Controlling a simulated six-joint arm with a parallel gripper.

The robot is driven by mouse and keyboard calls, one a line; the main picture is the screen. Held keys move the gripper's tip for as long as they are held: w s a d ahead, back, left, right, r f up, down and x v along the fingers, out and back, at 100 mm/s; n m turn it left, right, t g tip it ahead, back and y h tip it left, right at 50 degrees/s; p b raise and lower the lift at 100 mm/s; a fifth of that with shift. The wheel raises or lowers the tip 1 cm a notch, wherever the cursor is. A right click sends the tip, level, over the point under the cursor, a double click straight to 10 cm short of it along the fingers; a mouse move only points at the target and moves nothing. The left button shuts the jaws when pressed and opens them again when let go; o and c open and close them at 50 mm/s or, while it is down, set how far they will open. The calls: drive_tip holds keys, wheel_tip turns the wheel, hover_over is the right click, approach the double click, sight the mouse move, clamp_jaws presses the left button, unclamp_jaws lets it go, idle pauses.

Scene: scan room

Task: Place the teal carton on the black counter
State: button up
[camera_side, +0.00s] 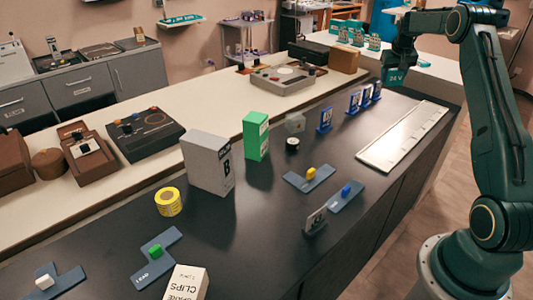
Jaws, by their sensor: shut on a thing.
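The teal carton (396,77) is a small box with white lettering at the upper right, in front of the far end of the pale bench. My gripper (397,66) is shut on it from above, and the dark gripper body hides its upper part. The black counter (262,212) runs from the lower left to the upper right, with its far end just below the carton. I cannot tell how high the carton hangs or whether it touches anything.
On the counter stand a green box (256,135), a grey box (208,161), a yellow tape roll (168,201), a white clips box (187,284) and several blue stands (325,118). A long pale strip (403,137) lies near the right edge.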

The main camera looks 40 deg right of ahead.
drive_tip(key=w+a+f+n, duration=0.1)
drive_tip(key=w+a, duration=0.2)
drive_tip(key=a, duration=0.6)
drive_tip(key=w+a+f+n+t+y, duration=0.1)
drive_tip(key=w+a+f+n, duration=0.15)
drive_tip(key=a, duration=0.55)
drive_tip(key=w+a+f+n, duration=0.1)
drive_tip(key=w+a, duration=0.3)
drive_tip(key=a, duration=0.5)
drive_tip(key=s+a+f+n+y, duration=0.1)
drive_tip(key=s+a, duration=0.2)
drive_tip(key=a, duration=0.5)
drive_tip(key=s+a+f+n+t, duration=0.1)
drive_tip(key=s+a+f+n, duration=0.15)
drive_tip(key=a, duration=0.65)
drive_tip(key=s+a+n+y, duration=0.1)
drive_tip(key=s+a, duration=0.2)
drive_tip(key=a, duration=0.5)
drive_tip(key=w+d+r+m+t+y, duration=0.1)
drive_tip(key=d+r+m+t, duration=0.35)
drive_tip(key=d+m, duration=1.15)
drive_tip(key=w+d+r+m+t, duration=0.2)
drive_tip(key=d+r+m+t, duration=0.3)
drive_tip(key=d+m, duration=1.05)
drive_tip(key=a+f+m, duration=0.2)
drive_tip(key=f, duration=0.5)
drive_tip(key=a+f+m+g, duration=0.1)
drive_tip(key=a+f+m, duration=0.1)
drive_tip(key=f, duration=0.6)
drive_tip(key=shift+s+a, duration=0.15)
